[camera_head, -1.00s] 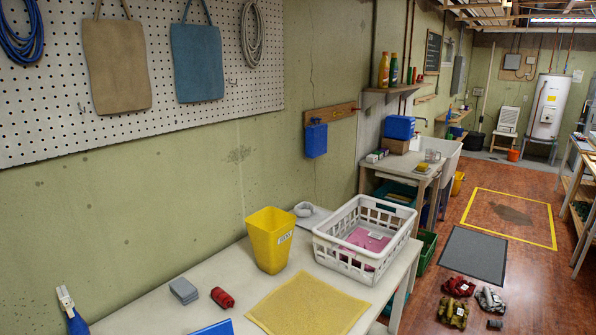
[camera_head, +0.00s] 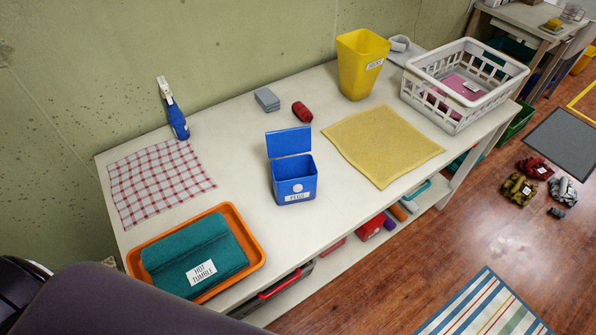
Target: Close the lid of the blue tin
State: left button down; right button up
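The blue tin (camera_head: 294,182) stands upright near the middle of the white table in the head view. Neither of my grippers shows in this view. A dark rounded part at the lower left may belong to my arm, but no fingers are visible.
On the table (camera_head: 240,215) are an orange tray (camera_head: 262,262) with a teal cloth, a checked cloth (camera_head: 160,180), a blue spray bottle (camera_head: 178,122), grey sponges (camera_head: 267,99), a red roll (camera_head: 302,111), a yellow mat (camera_head: 382,145), a yellow bin (camera_head: 358,80) and a white basket (camera_head: 425,93).

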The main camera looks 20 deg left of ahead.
aim_at(292, 140)
jog(key=l, duration=0.4)
jog(key=i+l, duration=0.1)
jog(key=l, duration=0.25)
jog(key=l+u, duration=0.15)
jog(key=u, duration=0.25)
jog(key=l+u, duration=0.15)
jog(key=u, duration=0.25)
jog(key=l+u, duration=0.15)
jog(key=u, duration=0.3)
